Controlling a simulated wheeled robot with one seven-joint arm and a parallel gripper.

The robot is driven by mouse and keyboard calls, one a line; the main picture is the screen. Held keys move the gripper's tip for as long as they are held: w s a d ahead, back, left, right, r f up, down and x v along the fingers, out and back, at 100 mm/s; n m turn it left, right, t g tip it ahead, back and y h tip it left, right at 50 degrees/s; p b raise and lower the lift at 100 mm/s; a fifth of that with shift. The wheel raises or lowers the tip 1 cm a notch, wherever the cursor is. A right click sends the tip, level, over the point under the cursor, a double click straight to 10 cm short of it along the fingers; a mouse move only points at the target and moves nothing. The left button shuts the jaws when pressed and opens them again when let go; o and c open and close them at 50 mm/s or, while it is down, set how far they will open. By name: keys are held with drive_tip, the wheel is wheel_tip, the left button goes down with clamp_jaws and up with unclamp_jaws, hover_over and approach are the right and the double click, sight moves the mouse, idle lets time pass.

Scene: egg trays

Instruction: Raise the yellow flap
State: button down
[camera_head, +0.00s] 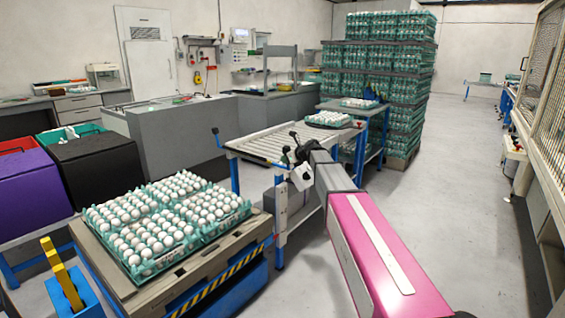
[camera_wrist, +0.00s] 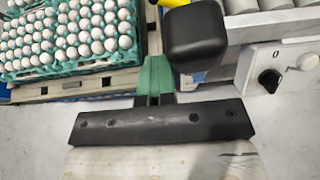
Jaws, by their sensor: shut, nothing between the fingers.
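A yellow upright piece with a stepped edge (camera_head: 62,275) stands in a blue holder at the lower left of the head view. It is the clearest yellow part there, but I cannot tell whether it is the flap. A yellow edge (camera_wrist: 173,3) shows at the top of the wrist view, mostly cut off and partly behind a black block. My gripper (camera_head: 300,153) is at the end of my arm, by the near end of the roller conveyor, far right of the yellow piece. It is shut and empty.
Teal egg trays (camera_head: 130,262) sit on a platform with a yellow-black striped edge at the left. The roller conveyor (camera_head: 270,148) carries a white knob box (camera_wrist: 290,65). Tall egg stacks stand behind. A mesh-fenced machine (camera_head: 545,80) is at the right, with open floor before it.

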drive_tip(key=w+d, duration=0.3)
drive_tip(key=w, duration=0.1)
drive_tip(key=shift+w+d, duration=0.35)
idle(0.3)
drive_tip(key=s+d, duration=0.6)
drive_tip(key=s, duration=0.1)
drive_tip(key=shift+s+d, duration=0.3)
drive_tip(key=shift+s, duration=0.1)
